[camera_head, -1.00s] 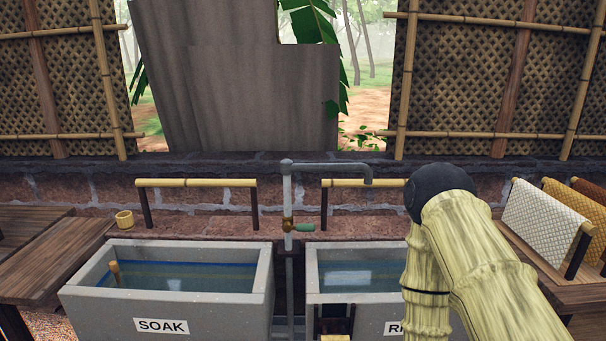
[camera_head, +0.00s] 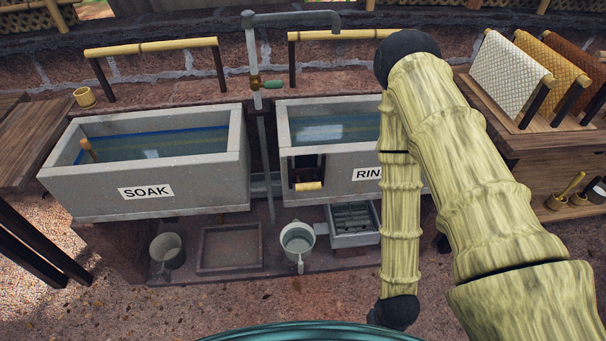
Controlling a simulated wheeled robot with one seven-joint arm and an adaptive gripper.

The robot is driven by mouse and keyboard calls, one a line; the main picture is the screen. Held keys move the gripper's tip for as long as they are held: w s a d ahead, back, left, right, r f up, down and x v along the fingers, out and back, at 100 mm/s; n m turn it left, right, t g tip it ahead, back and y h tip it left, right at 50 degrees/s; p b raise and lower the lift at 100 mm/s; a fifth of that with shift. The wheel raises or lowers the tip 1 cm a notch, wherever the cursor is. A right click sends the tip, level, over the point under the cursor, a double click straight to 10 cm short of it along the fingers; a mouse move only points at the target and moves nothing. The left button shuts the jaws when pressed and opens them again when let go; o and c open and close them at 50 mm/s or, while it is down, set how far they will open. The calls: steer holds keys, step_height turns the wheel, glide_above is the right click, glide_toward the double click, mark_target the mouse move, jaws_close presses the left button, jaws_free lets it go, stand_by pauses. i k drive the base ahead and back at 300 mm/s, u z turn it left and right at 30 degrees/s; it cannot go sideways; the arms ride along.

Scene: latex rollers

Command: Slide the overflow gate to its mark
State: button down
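The overflow gate (camera_head: 309,186) is at the left end of the front wall of the rinse tank (camera_head: 335,165). It shows as a light wooden handle at the bottom of a dark, framed slot. The slot is small in the picture, and I cannot make out a mark on it. My bamboo-like arm stands to the right of the gate and covers part of the tank and its label. My gripper is not in view; the arm runs down to a black joint near the bottom edge.
The soak tank (camera_head: 150,190) stands to the left, with a tap pipe (camera_head: 255,75) between the tanks. Below are a grey bucket (camera_head: 167,250), a shallow tray (camera_head: 230,248), a pale pail (camera_head: 298,240) and a grated box (camera_head: 354,224). Cloth-hung racks (camera_head: 510,80) stand at right.

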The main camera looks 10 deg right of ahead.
mark_target(312, 173)
steer(key=u, duration=1.3)
steer(key=k, duration=0.5)
steer(key=z, duration=1.25)
